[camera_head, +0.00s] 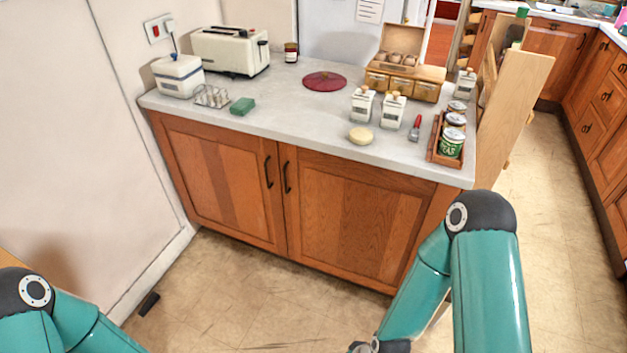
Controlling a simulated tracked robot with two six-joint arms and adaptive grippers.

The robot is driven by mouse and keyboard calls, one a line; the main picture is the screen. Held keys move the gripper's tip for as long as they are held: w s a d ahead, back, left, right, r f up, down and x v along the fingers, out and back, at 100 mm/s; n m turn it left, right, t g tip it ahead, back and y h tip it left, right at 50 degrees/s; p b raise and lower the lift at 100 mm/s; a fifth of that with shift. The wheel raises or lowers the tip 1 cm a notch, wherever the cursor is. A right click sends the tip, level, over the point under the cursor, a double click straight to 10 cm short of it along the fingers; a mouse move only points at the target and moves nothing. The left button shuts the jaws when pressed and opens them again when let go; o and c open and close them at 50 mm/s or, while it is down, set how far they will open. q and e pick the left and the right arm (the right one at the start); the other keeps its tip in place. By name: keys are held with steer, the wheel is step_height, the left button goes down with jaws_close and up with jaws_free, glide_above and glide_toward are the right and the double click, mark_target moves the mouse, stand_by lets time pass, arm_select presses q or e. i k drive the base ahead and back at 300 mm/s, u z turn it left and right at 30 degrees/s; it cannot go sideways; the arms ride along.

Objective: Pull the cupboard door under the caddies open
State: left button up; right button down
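The wooden cupboard stands under a pale worktop (300,125). Its left door (205,180) and right door (355,215) both look shut. Their dark handles, left (268,172) and right (287,177), sit side by side at the middle seam. White lidded jars (362,104) (393,111) stand on the worktop above the right door. A green labelled tin (451,143) stands with other tins in a wooden tray (431,148) at the right end. I cannot tell which of these are the caddies.
A toaster (230,52), white box (178,75), toast rack (211,96), green block (242,106) and dark red disc (325,81) are on the worktop. A pale wooden panel (515,110) stands at its right. The floor (255,290) before the doors is mostly clear.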

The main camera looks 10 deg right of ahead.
mark_target(362, 223)
steer(key=u, duration=0.05)
steer(key=i, duration=1)
steer(key=z, duration=0.1)
